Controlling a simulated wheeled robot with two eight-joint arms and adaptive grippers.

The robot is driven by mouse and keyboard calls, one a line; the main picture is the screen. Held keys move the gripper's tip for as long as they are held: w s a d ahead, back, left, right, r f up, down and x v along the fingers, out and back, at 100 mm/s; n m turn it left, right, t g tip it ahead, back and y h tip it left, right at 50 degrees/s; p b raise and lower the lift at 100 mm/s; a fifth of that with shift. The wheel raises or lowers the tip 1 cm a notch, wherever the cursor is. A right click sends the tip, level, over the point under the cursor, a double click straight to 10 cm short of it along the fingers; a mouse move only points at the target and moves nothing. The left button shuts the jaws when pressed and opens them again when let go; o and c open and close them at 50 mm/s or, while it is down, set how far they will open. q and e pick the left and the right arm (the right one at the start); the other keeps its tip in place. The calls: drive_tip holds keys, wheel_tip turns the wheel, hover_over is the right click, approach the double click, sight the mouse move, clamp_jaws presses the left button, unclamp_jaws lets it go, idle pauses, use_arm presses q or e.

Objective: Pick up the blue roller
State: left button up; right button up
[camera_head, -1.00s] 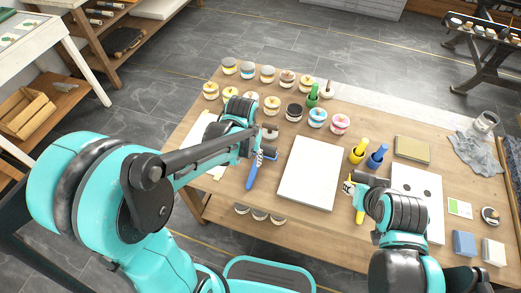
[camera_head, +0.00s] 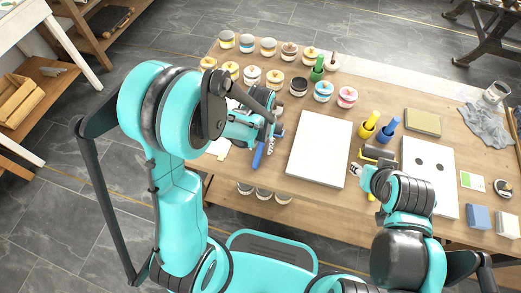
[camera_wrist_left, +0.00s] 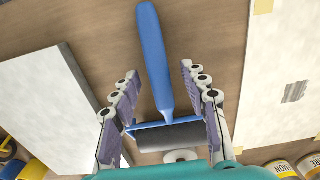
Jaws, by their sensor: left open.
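The blue roller lies on the wooden table, left of the white slab; its blue handle (camera_head: 258,155) shows in the head view. My left gripper (camera_head: 272,135) is over it and hides its roller end there. In the left wrist view the blue roller (camera_wrist_left: 153,58) lies with its handle pointing away and its dark cylinder near the palm. My left gripper (camera_wrist_left: 159,72) is open, with one finger on each side of the handle and a gap on both sides. My right gripper (camera_head: 357,170) is by a yellow-handled roller (camera_head: 371,196); its jaws are too small to read.
A white slab (camera_head: 318,150) lies right of the blue roller. Several ink tins (camera_head: 298,86) stand behind it. Yellow (camera_head: 368,126) and blue (camera_head: 390,128) handled tools stand further right. A second white board (camera_head: 430,190) lies at the right.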

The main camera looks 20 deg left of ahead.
use_arm(q)
drive_tip(key=shift+r, duration=0.1)
drive_tip(key=shift+c, duration=0.3)
clamp_jaws()
